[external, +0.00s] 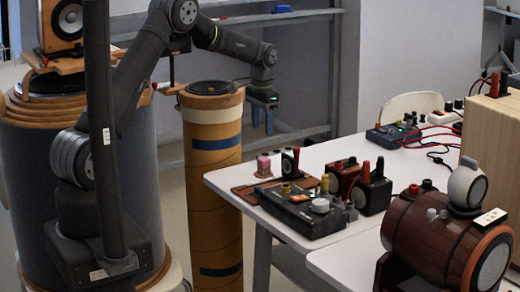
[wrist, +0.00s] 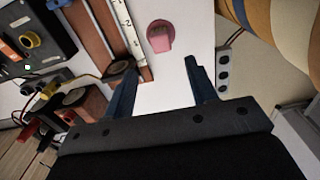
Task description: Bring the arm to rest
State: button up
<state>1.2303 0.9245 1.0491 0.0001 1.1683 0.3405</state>
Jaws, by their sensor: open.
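My gripper (external: 262,124) hangs from my arm with its blue fingers pointing down, near the left end of the white table (external: 225,180) and above its surface. It is right of the tall tan column (external: 212,180). In the wrist view my gripper (wrist: 161,66) has its two fingers spread apart with nothing between them. A small pink object (wrist: 160,37) lies on the table just beyond the fingertips in that view; it also shows in the external view (external: 263,165), below my gripper and apart from it.
A black box with knobs (external: 300,210) and several small devices stand on the table. A wooden barrel-shaped speaker (external: 430,240) is at the front right. A speaker (external: 67,20) sits at the upper left. A metal rack stands behind my gripper.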

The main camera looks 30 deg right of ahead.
aim_at(262, 159)
dwell(0.4)
notch_tip(262, 159, down, 12)
jog(key=shift+f, duration=0.15)
notch_tip(262, 159, up, 3)
jog(key=shift+f, duration=0.1)
jog(key=shift+r, duration=0.5)
jog(key=shift+f, duration=0.15)
